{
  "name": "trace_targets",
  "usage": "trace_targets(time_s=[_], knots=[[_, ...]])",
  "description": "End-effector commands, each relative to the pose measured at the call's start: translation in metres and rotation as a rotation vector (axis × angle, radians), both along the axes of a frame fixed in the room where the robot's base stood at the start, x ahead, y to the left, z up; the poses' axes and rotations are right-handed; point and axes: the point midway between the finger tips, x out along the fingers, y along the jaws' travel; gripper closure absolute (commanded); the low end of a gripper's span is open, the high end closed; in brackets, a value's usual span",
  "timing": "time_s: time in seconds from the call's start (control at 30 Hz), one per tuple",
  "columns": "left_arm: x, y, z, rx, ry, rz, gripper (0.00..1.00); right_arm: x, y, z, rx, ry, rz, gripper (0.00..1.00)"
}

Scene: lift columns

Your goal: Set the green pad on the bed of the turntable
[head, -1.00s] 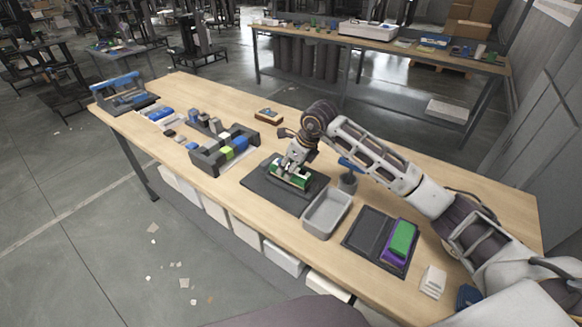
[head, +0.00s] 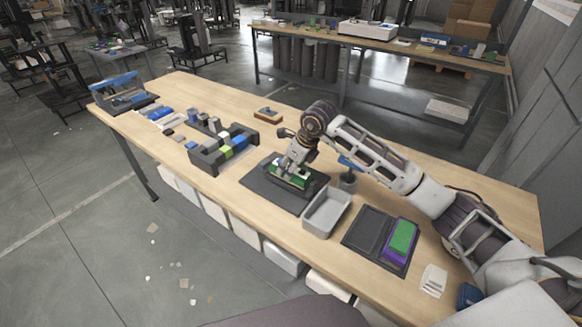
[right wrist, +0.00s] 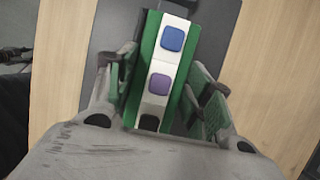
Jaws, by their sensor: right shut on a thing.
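A green pad (head: 403,237) lies on a purple one (head: 396,254) in the dark tray at the right of the bench. My right gripper (head: 290,171) points down over a dark mat (head: 262,188) near the bench's middle. It is shut on a green block (right wrist: 149,52) with a white top strip, which bears blue, purple and black squares. In the right wrist view the fingers (right wrist: 164,95) stand on both sides of this block. I cannot tell whether the block touches the mat, nor which thing is the turntable. My left gripper is out of view.
A grey open bin (head: 327,212) stands right of the mat, with a dark cup (head: 348,182) behind it. A dark block holder (head: 223,150) with coloured blocks stands to the left. White cards (head: 433,281) lie near the right end.

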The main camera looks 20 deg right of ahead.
Motion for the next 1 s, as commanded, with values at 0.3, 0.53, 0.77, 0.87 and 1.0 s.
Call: trace_targets(time_s=[0.3, 0.53, 0.77, 0.87, 1.0], knots=[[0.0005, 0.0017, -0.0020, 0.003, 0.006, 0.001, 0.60, 0.0004, 0.0003, 0.0002, 0.001, -0.002, 0.000, 0.85], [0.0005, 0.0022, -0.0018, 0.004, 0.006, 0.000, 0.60, 0.0004, 0.0003, 0.0002, 0.001, -0.002, 0.000, 0.36], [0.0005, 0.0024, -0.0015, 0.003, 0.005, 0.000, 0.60, 0.0001, 0.0003, -0.0004, 0.001, -0.001, 0.000, 0.23], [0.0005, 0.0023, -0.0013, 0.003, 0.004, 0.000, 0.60, 0.0001, 0.0003, -0.0006, 0.001, -0.001, 0.000, 0.23], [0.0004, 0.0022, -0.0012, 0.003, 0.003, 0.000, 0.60, -0.0003, 0.0003, -0.0015, 0.000, 0.001, 0.000, 0.09]])
